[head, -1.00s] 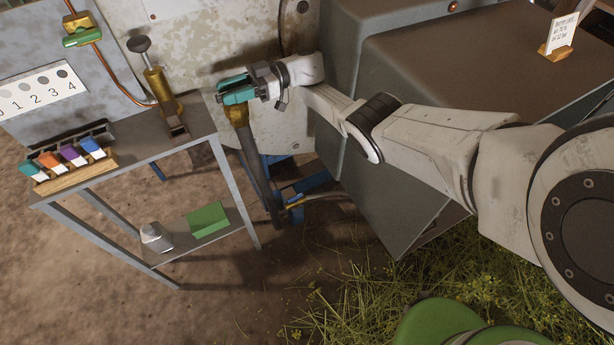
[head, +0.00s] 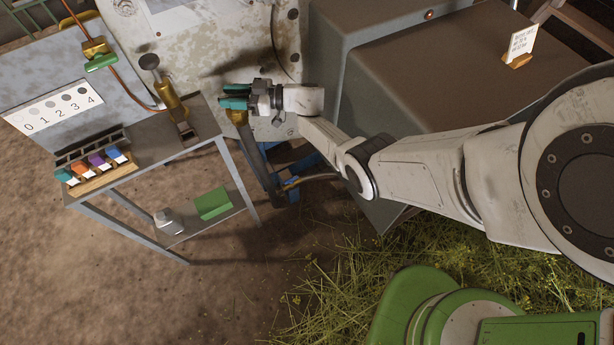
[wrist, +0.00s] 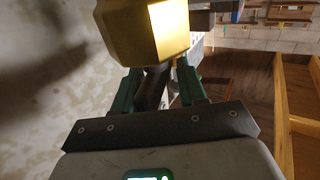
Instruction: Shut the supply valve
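My gripper (head: 235,96) has teal fingers and reaches a brass fitting (head: 237,117) on a dark pipe (head: 258,165) in front of the pale, stained panel. The brass body (wrist: 145,28) is large in the wrist view, just beyond the fingers. A dark bar (wrist: 152,92) lies between the two fingers (wrist: 160,85), close to the left one; a gap shows at the right one. The fingers and shadow hide the handle in the head view. Another brass valve (head: 95,47) with a green handle (head: 101,62) sits on the copper pipe at upper left. No label shows which is the supply valve.
A metal stand (head: 165,150) at left holds a brass pump-like piece (head: 170,95) and a rack of coloured items (head: 98,170). Its lower shelf has a green block (head: 212,204). A large grey-brown cabinet (head: 420,80) stands right, under my arm.

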